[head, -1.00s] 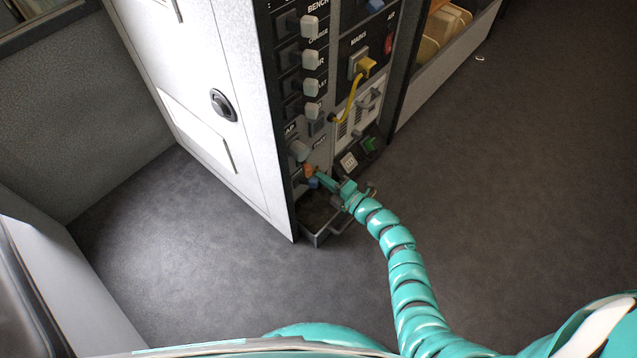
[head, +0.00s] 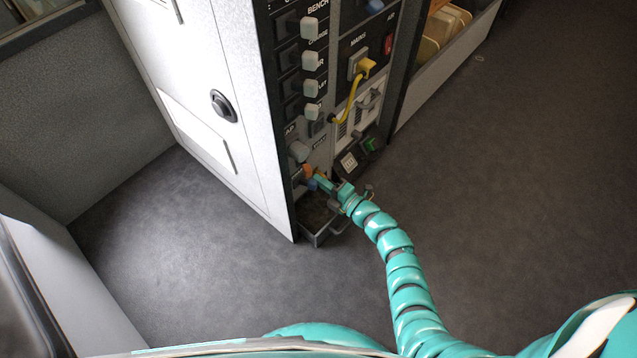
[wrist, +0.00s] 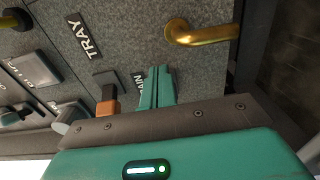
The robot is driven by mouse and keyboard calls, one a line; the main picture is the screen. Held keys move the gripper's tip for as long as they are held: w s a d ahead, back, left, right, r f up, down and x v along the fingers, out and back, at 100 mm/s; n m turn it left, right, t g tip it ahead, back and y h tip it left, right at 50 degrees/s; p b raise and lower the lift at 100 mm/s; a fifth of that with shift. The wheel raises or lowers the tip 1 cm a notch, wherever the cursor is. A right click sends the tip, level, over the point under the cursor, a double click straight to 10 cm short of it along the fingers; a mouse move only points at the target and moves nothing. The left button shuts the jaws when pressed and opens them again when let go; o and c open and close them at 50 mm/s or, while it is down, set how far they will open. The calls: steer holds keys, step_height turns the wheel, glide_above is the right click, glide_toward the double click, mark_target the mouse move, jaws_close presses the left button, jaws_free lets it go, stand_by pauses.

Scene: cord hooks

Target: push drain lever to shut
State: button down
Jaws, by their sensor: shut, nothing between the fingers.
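The drain lever is an orange handle on a dark base (wrist: 107,101), low on the cabinet panel by a label (wrist: 139,84) whose visible letters end in "AIN". In the head view the orange part (head: 308,171) shows just left of my fingertips. My gripper (wrist: 159,72) is shut and empty, with its teal fingers together in front of the panel, right of the orange handle and partly over the label. A gap shows between fingers and handle in the wrist view. In the head view the gripper (head: 317,178) reaches in from the right.
A brass handle (wrist: 205,34) sticks out right of my fingers. A "TRAY" label (wrist: 84,37) is at upper left. An open tray (head: 318,236) stands below the panel. Grey knobs (head: 310,58) and a yellow cord (head: 350,100) are above.

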mark_target(315, 189)
steer(key=shift+s+a+p, duration=0.3)
steer(key=shift+s+a, duration=0.8)
steer(key=shift+s, duration=0.2)
steer(key=shift+d, duration=0.15)
steer(key=shift+v, duration=1.2)
steer(key=shift+s+d, duration=0.15)
steer(key=shift+d, duration=0.5)
steer(key=shift+s+p, duration=0.1)
steer(key=shift+p, duration=0.2)
steer(key=v, duration=0.4)
steer(key=shift+s+d, duration=0.15)
steer(key=shift+d, duration=0.2)
